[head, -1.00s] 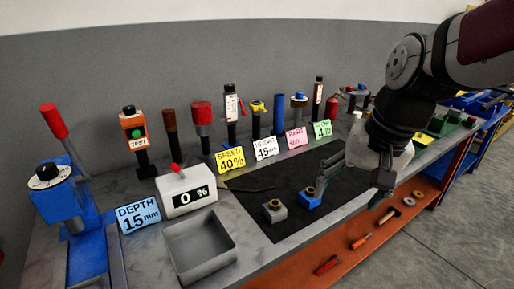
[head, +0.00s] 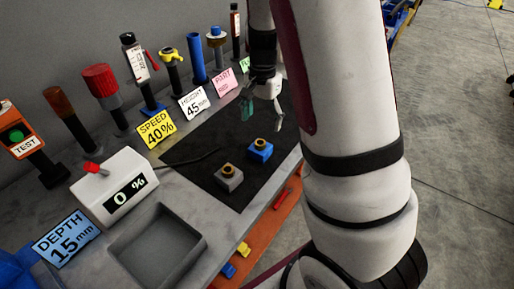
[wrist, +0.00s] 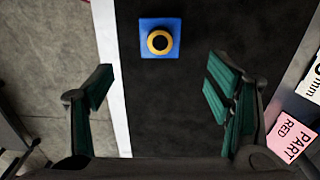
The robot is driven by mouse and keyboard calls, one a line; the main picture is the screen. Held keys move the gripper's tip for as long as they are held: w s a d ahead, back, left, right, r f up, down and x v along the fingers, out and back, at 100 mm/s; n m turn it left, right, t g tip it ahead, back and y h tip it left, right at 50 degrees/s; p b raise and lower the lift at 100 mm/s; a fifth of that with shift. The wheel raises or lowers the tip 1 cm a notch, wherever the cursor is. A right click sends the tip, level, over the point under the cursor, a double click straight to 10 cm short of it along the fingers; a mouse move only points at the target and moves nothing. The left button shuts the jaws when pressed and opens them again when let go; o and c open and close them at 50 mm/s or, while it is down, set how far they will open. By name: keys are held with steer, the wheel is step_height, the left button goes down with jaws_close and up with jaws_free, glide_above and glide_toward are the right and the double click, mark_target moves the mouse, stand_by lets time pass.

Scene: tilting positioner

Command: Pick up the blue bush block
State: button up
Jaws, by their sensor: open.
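The blue bush block (head: 260,151) is a blue square block with a brass ring around a dark hole on top. It sits on the black mat (head: 205,155) near the mat's front right part. In the wrist view the blue bush block (wrist: 147,50) lies beyond the fingertips, roughly midway between them and a little left. My gripper (head: 262,108) is open and empty above the mat, behind the block in the head view. Its green-padded fingers are spread wide in the wrist view (wrist: 160,92). Nothing hides the block.
A grey bush block (head: 228,178) sits left of the blue one. An empty grey tray (head: 199,249), a 0 % display box (head: 119,190) and a row of tools and label cards, such as the yellow speed card (head: 157,129), stand around the mat. The bench's front edge is close.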

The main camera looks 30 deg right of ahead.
mark_target(260, 142)
step_height(260, 142, down, 5)
steer(key=shift+r, duration=0.1)
steer(key=shift+s+a+f, duration=0.1)
steer(key=shift+a+f, duration=0.05)
steer(key=shift+f, duration=1.25)
steer(key=shift+s+a+f, duration=0.1)
steer(key=shift+a+f, duration=0.05)
steer(key=shift+f, duration=1.2)
